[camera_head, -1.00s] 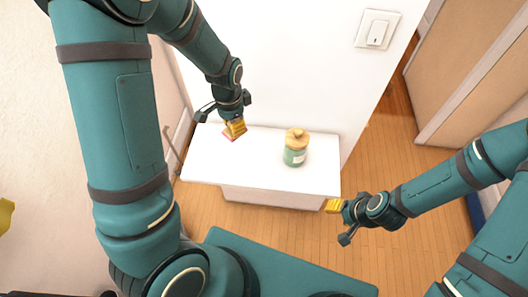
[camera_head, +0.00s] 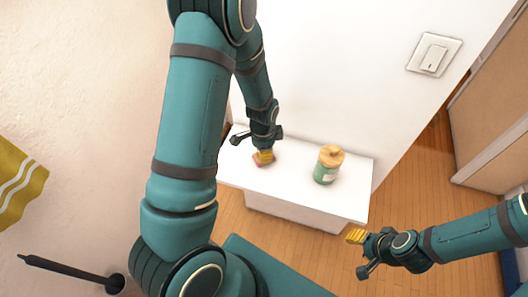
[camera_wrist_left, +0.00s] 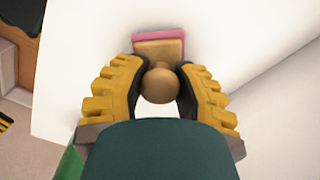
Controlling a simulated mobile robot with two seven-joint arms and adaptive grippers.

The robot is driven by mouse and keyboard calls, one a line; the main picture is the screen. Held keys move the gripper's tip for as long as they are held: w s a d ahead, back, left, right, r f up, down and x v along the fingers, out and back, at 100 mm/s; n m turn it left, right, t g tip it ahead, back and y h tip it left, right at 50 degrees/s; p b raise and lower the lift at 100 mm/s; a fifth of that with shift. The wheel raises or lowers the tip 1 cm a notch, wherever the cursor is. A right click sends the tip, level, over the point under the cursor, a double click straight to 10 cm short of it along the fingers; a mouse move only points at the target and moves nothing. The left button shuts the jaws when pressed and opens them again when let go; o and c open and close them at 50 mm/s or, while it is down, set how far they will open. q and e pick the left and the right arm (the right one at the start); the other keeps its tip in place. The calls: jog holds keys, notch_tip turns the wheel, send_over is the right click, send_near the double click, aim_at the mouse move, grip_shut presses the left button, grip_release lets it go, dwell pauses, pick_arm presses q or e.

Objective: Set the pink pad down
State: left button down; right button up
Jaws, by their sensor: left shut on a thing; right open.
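The pink pad (camera_wrist_left: 178,36) is a flat block with a pink edge, a tan top and a round wooden knob. My left gripper (camera_wrist_left: 160,88) is shut on the knob. In the head view the pad (camera_head: 257,161) shows as a bit of pink beside the left gripper (camera_head: 264,156), mostly hidden by its yellow fingers. It is over the left part of the white tabletop (camera_head: 290,183), at or just above it; I cannot tell if it touches. My right gripper (camera_head: 355,237) is open and empty, in front of the table's right side.
A wall with a light switch (camera_head: 434,54) rises behind. Wooden floor (camera_head: 420,190) is open at the right.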

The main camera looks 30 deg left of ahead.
pick_arm(q)
jog(key=shift+f, duration=0.15)
jog(key=c, duration=0.7)
grip_release()
jog(key=shift+r, duration=0.4)
notch_tip(320, 180, up, 12)
jog(key=p, duration=0.2)
jog(key=shift+f, duration=0.15)
